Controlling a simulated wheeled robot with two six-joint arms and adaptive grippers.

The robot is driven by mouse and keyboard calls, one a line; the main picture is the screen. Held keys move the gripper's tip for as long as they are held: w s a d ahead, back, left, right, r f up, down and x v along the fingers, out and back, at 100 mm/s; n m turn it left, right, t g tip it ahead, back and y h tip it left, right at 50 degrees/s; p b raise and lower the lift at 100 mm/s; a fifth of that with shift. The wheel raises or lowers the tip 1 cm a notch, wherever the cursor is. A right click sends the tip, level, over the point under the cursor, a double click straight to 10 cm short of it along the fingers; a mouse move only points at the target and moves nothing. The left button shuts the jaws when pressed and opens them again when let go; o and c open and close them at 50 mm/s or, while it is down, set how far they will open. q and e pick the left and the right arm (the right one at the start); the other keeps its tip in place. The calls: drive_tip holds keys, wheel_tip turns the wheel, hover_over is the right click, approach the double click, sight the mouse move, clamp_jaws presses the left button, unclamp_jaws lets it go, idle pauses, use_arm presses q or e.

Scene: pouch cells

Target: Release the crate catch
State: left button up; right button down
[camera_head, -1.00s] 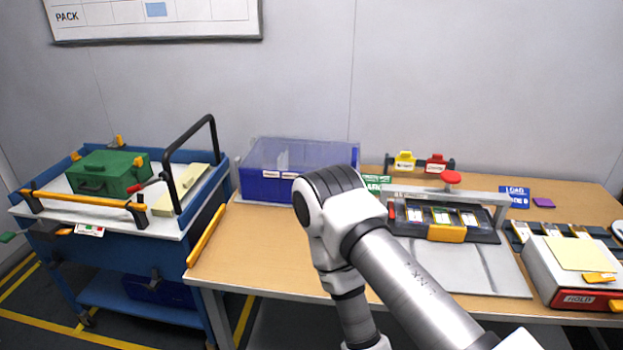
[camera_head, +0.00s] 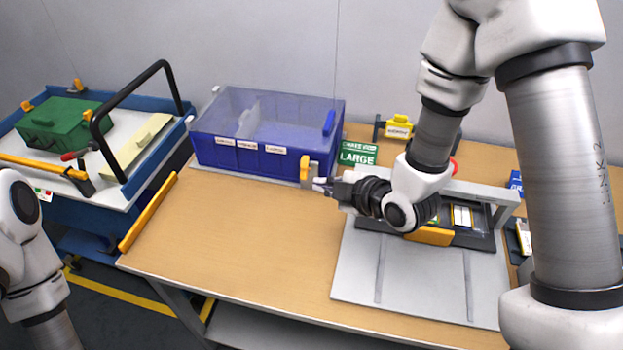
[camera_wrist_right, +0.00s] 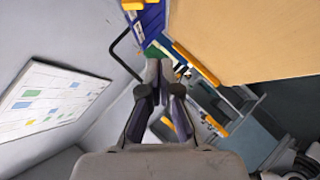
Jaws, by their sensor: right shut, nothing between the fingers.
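The blue crate (camera_head: 230,158) with a clear lid (camera_head: 285,112) stands at the back of the bench. A yellow catch (camera_head: 304,168) shows at the right end of its front, on a grey plate. My right gripper (camera_head: 319,186) is shut and empty, with its tips close beside the catch; whether they touch cannot be told. In the right wrist view the closed fingers (camera_wrist_right: 160,75) fill the middle, and part of the blue crate (camera_wrist_right: 153,22) shows at the top. My left arm shows at the lower left in the head view, its gripper out of frame.
A green LARGE sign (camera_head: 357,153) stands right of the crate. A grey fixture (camera_head: 420,285) lies beneath my right arm. A blue cart with a green case (camera_head: 62,123) and a black hoop handle (camera_head: 128,95) stands left. The bench's front middle is clear.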

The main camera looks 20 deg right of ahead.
sight(306, 169)
use_arm(q)
wheel_tip(306, 169, down, 2)
drive_tip(key=shift+w+d, duration=0.1)
drive_tip(key=shift+d, duration=0.05)
use_arm(e)
drive_tip(key=w+f, duration=0.8)
drive_tip(key=w, duration=0.1)
drive_tip(key=shift+w+a, duration=0.4)
drive_tip(key=shift+a+r, duration=0.1)
use_arm(q)
drive_tip(key=shift+f+b, duration=0.1)
drive_tip(key=shift+b, duration=0.2)
drive_tip(key=shift+f+b, duration=0.7)
drive_tip(key=shift+b, duration=0.05)
use_arm(e)
drive_tip(key=shift+s+f, duration=0.2)
drive_tip(key=shift+f, duration=0.55)
